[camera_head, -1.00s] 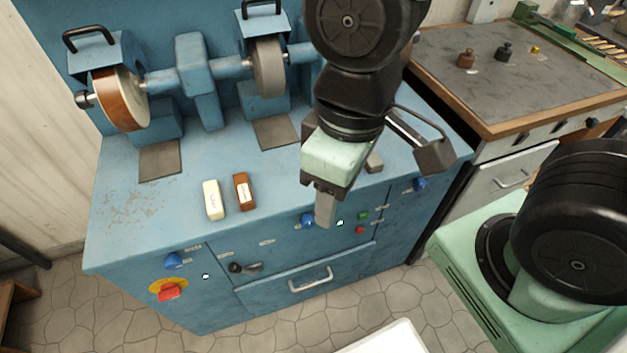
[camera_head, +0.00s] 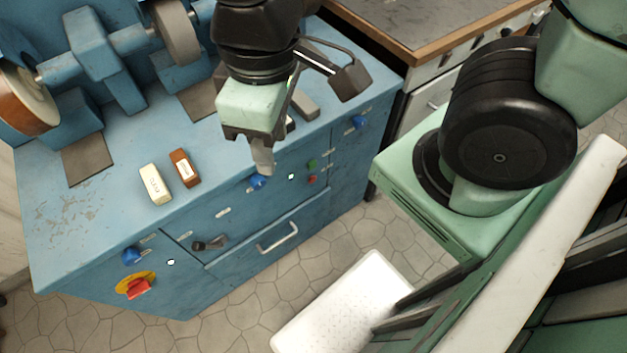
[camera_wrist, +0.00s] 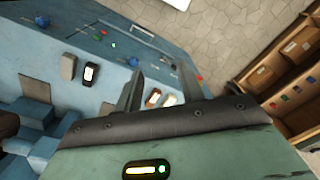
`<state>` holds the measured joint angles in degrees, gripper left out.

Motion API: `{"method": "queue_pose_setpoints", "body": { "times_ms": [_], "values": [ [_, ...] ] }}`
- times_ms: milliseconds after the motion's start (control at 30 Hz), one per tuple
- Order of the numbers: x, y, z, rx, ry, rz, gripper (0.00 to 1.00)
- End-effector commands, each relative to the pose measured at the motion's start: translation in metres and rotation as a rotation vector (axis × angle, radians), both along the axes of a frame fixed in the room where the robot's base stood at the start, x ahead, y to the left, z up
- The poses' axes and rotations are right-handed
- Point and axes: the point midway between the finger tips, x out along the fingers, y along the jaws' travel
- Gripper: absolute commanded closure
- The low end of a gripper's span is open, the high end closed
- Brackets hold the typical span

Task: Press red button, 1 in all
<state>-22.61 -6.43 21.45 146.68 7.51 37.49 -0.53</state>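A small red button (camera_head: 312,180) sits on the front panel of the blue cabinet (camera_head: 60,240), just below a small green button (camera_head: 311,164). The red button also shows as a small spot in the wrist view (camera_wrist: 103,32). A larger red switch (camera_head: 138,288) on a yellow disc is at the panel's lower left; it shows red beyond the fingers in the wrist view (camera_wrist: 199,77). My gripper (camera_wrist: 158,72) has its fingers apart with nothing between them. In the head view, it hangs by the cabinet's front edge, left of the small red button; only one finger shows clearly.
Blue knobs (camera_head: 259,182) and a drawer handle (camera_head: 278,238) stick out from the cabinet front. A cream block (camera_head: 155,184) and a brown block (camera_head: 186,168) lie on top, near the grinding wheels. A white perforated platform (camera_head: 345,305) stands in front over stone floor.

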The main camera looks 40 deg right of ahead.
Motion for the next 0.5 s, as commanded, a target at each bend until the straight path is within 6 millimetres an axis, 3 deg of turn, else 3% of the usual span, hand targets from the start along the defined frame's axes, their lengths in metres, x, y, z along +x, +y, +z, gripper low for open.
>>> {"method": "queue_pose_setpoints", "body": {
  "times_ms": [33, 100, 133, 500],
  "values": [
    [0.0, 0.0, 0.0, 0.0, 0.0, 0.0, 0.76],
    [0.0, 0.0, 0.0, 0.0, 0.0, 0.0, 0.95],
    [0.0, 0.0, 0.0, 0.0, 0.0, 0.0, 1.0],
    [0.0, 0.0, 0.0, 0.0, 0.0, 0.0, 1.0]
  ]
}}
